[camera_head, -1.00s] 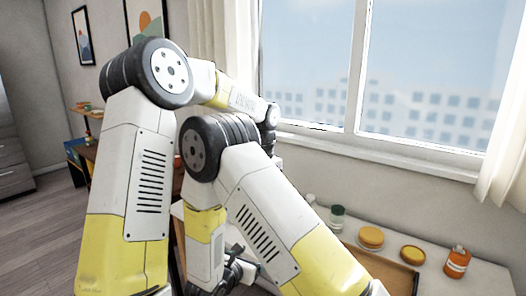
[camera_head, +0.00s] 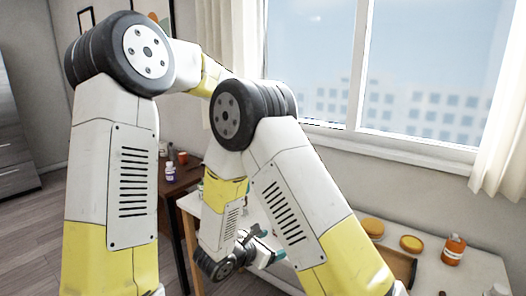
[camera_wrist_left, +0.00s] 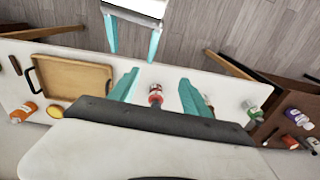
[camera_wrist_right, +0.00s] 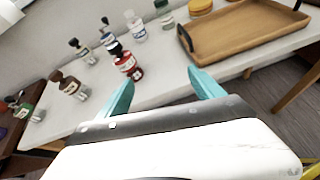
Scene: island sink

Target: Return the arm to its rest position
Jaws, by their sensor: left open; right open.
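My right gripper (camera_head: 268,243) hangs low at the end of the folded right arm in the head view. Its two teal fingers are apart and empty; the right wrist view also shows them spread (camera_wrist_right: 163,90). My left gripper is hidden behind the arms in the head view. In the left wrist view its teal fingers (camera_wrist_left: 157,91) are spread. A small red-and-white bottle (camera_wrist_left: 155,93) shows between them on the white counter below, and I see no grip on it. My right gripper (camera_wrist_left: 132,38) also shows at the top of that view, with its fingers apart.
The white counter (camera_head: 455,275) runs below the window. It carries a wooden tray (camera_wrist_right: 245,27), an orange bottle (camera_head: 453,250), yellow-lidded jars (camera_head: 411,243) and several small bottles. A dark side table (camera_head: 180,180) stands left of the counter. Open floor (camera_head: 30,235) lies at far left.

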